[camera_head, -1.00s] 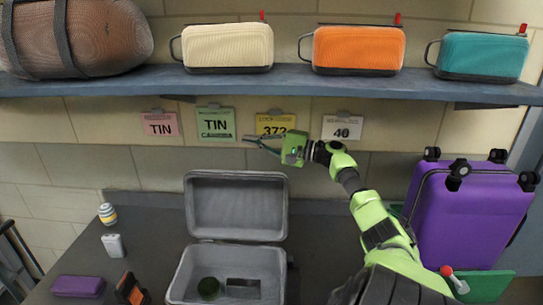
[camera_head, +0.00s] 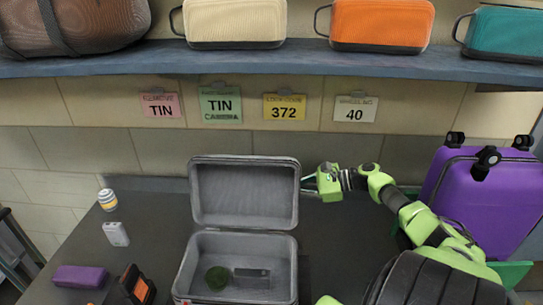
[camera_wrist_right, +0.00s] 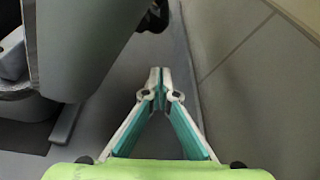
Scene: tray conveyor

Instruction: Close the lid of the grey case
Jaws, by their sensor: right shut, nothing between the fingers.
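The grey case (camera_head: 184,285) stands on the dark table with its lid (camera_head: 245,160) open, tilted up at the back. A round dark green item (camera_head: 217,278) and a flat dark item (camera_head: 251,273) lie inside the case. My right gripper (camera_head: 306,183) is just right of the lid's right edge, shut and empty. In the right wrist view its fingertips (camera_wrist_right: 158,76) meet, with a large grey part that looks like the lid (camera_wrist_right: 85,40) close on the left. I cannot tell whether they touch. My left gripper is not in view.
A purple suitcase (camera_head: 485,205) stands at the right. A striped bottle (camera_head: 107,199), a white item (camera_head: 116,234), a purple box (camera_head: 79,276) and an orange-black item (camera_head: 136,286) lie left of the case. A shelf (camera_head: 300,61) with bags hangs above.

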